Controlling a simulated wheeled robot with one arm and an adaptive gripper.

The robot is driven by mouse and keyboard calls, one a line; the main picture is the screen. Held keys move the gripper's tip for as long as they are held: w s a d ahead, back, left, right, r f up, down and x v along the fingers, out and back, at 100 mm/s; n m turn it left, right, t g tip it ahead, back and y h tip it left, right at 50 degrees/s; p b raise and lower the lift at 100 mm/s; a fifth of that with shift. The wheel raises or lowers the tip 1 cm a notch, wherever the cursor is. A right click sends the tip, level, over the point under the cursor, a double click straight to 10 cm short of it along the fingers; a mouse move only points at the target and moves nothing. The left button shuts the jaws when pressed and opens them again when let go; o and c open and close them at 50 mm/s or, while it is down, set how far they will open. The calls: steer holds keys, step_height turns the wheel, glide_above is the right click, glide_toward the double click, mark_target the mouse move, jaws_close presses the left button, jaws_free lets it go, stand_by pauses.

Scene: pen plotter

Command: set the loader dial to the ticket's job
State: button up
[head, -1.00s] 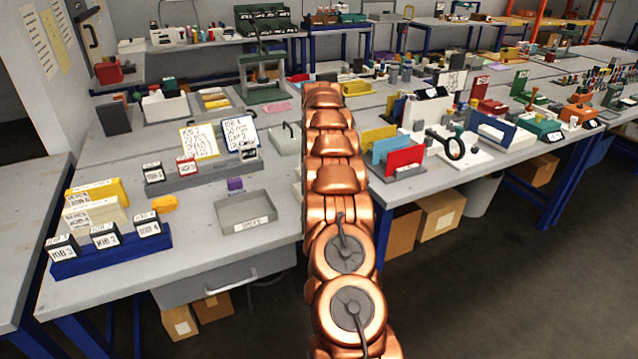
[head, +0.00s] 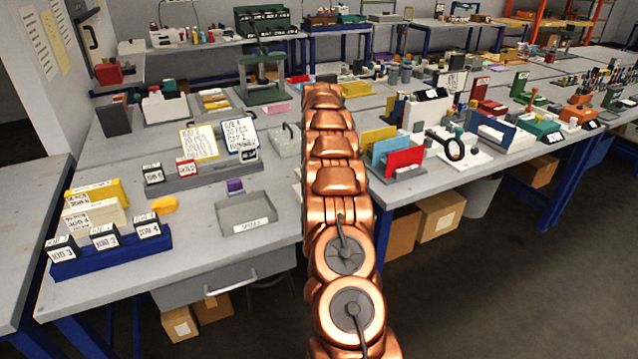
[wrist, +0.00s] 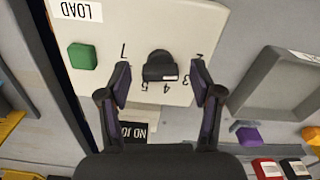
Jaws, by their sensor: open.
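In the wrist view the black dial (wrist: 160,68) sits on a cream panel (wrist: 185,20), with printed numbers around it. A small white mark on the dial's lower edge lies nearest the 4; I cannot tell if it is the pointer. My gripper (wrist: 161,66) is open, with one finger on each side of the dial; contact is not clear. The panel also has a green button (wrist: 83,56), a LOAD label (wrist: 76,10) and a partly hidden NO JOB label (wrist: 138,131). In the head view my arm hides gripper and dial. Two written cards, yellow-edged (head: 199,141) and blue-edged (head: 240,136), stand on a grey holder; their writing is hard to read.
A grey tray (head: 246,211) stands beside the panel, and a purple block (head: 235,186) lies behind it. A blue rack (head: 110,257) of job blocks is at the front left. Coloured folders (head: 394,152) stand right of my arm.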

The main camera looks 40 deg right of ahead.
steer(key=shift+r, duration=3.75)
